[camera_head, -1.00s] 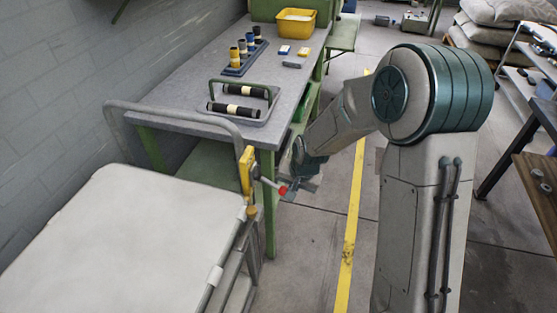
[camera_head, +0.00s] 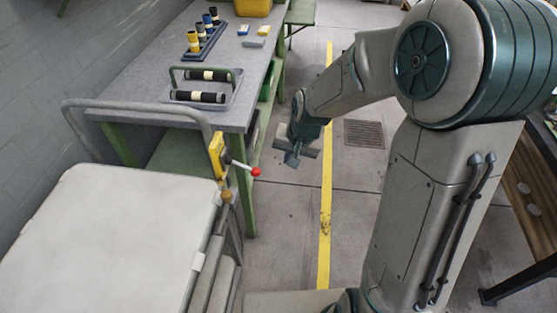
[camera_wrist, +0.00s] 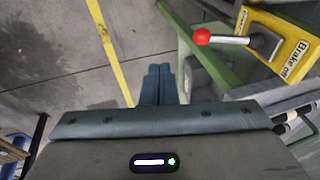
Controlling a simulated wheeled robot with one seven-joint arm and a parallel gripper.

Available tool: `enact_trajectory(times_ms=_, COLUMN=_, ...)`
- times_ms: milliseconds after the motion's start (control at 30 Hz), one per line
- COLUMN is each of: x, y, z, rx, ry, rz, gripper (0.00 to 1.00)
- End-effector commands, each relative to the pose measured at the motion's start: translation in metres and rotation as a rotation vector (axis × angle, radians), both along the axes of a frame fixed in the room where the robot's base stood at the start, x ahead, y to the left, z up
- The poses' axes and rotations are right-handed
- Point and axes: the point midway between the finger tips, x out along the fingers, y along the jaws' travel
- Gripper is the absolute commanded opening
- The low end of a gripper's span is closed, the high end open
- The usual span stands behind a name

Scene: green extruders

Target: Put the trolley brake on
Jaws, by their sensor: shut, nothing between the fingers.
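The trolley (camera_head: 115,225) with its pale top stands at the lower left in the head view. A yellow brake plate (camera_head: 216,156) sits on the trolley's handle-end corner, with a lever ending in a red ball (camera_head: 256,171) that sticks out to the right.
A green-legged workbench (camera_head: 150,88) stands behind the trolley, with a black-handled tray (camera_head: 228,104) and a yellow bin (camera_head: 253,7) on it. A grey trolley handle (camera_head: 130,106) rises by the bench. The floor by the yellow line (camera_head: 325,190) is clear.

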Motion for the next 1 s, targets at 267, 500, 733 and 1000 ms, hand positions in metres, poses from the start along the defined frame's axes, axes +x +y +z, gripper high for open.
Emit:
enact_trajectory(times_ms=267, x=-0.006, y=-0.013, z=0.016, rx=0.0, ry=-0.001, rz=-0.002, gripper=0.0)
enact_trajectory(times_ms=500, x=-0.006, y=-0.013, z=0.016, rx=0.0, ry=0.0, rz=-0.002, gripper=0.0)
enact_trajectory(times_ms=733, x=-0.006, y=-0.013, z=0.016, rx=0.001, ry=0.0, rz=-0.003, gripper=0.0)
enact_trajectory(times_ms=1000, x=-0.025, y=-0.027, z=0.039, rx=-0.051, ry=-0.012, rz=0.025, gripper=0.0)
